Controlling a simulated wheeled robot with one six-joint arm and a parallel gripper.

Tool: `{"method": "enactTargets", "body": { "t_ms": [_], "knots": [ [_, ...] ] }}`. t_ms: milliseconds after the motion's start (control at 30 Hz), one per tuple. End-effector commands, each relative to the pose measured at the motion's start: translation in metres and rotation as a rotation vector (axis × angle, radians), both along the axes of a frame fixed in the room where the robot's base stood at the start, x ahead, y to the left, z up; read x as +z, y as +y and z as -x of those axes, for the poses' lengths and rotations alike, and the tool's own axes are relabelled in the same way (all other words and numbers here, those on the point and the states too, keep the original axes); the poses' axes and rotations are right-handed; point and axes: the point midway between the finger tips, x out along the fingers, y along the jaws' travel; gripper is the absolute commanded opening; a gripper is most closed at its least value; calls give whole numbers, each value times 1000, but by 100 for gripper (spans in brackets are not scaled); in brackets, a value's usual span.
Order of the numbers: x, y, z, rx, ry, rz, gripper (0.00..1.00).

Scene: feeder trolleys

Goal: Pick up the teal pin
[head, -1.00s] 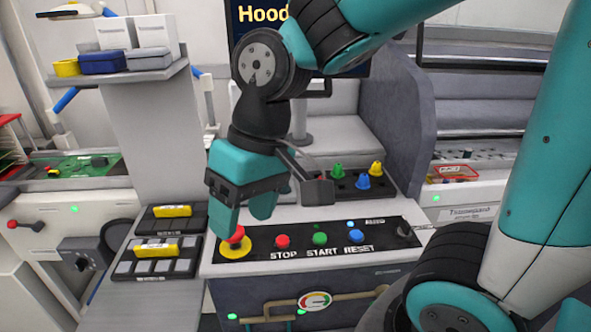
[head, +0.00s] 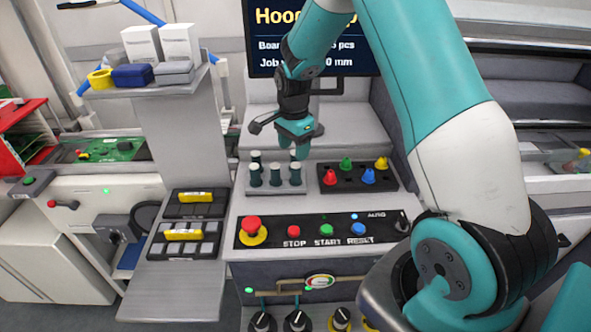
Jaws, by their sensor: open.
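Several dark teal pins with pale tops, among them one at the front middle (head: 275,176), stand upright in a grey block (head: 264,190) on the machine top, behind the button panel. My gripper (head: 295,146) is open, pointing down over the block's back right part. Its fingers partly hide the pins at the back. I cannot tell whether it touches any pin.
A black tray (head: 385,187) with green, yellow, red and blue pegs stands just right of the block. The button panel (head: 270,229) with a red emergency stop (head: 252,226) lies in front. A grey screen post and monitor (head: 262,65) stand behind.

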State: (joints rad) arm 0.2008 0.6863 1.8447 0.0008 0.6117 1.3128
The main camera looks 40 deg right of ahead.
Motion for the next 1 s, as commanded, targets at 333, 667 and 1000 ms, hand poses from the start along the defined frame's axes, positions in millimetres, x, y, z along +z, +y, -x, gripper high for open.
{"method": "enactTargets", "body": {
  "t_ms": [333,667,1000],
  "knots": [
    [-37,0,0,2,0,-1,59],
    [-78,-5,1,2,2,-1,59],
    [-88,-5,1,2,-2,0,59]
  ]
}}
